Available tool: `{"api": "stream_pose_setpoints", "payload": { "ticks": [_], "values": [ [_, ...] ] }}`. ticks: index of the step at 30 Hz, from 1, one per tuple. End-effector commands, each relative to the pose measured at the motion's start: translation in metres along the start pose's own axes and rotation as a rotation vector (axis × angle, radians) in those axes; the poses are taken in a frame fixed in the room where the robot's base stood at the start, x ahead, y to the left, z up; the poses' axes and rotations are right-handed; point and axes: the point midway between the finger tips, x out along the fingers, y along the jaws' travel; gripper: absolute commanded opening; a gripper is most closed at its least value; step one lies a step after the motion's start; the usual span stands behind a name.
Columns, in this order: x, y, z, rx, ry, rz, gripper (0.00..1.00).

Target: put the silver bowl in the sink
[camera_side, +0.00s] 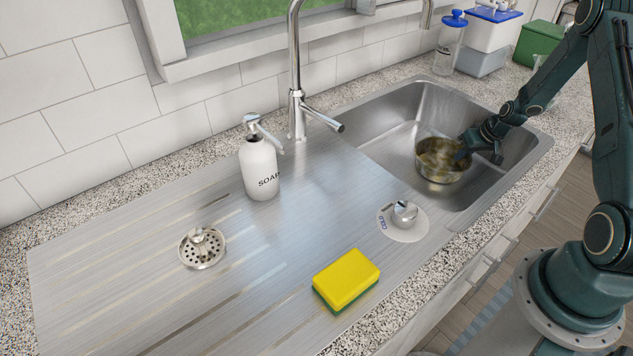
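The silver bowl (437,174) is inside the sink basin (398,126), in its right part. It is round and metallic, with a yellowish-brown interior, and looks about upright. I cannot tell whether its base touches the sink floor. My gripper (464,152) reaches down into the basin from the right, with its fingers at the bowl's right rim. The fingers are small and dark here, so I cannot tell whether they are shut on the rim or apart.
A tall faucet (296,80) stands behind the drainboard (120,262). A soap bottle (259,170), a drain strainer (202,248), a cold knob (404,214) and a yellow-green sponge (346,280) are left of the basin. Containers (490,35) crowd the back right.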

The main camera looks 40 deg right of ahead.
Motion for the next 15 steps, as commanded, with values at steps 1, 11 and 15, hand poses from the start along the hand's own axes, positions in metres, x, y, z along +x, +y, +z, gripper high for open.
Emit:
{"api": "stream_pose_setpoints", "payload": {
  "ticks": [1, 11, 15],
  "values": [
    [0.001, 0.0002, 0.0003, 0.0, 0.0, 0.0, 0.05],
    [0.0005, 0.0001, 0.0002, 0.0, 0.0, 0.0, 0.25],
    [-0.0006, -0.0001, -0.0003, 0.0, 0.0, 0.0, 0.25]
  ]
}}
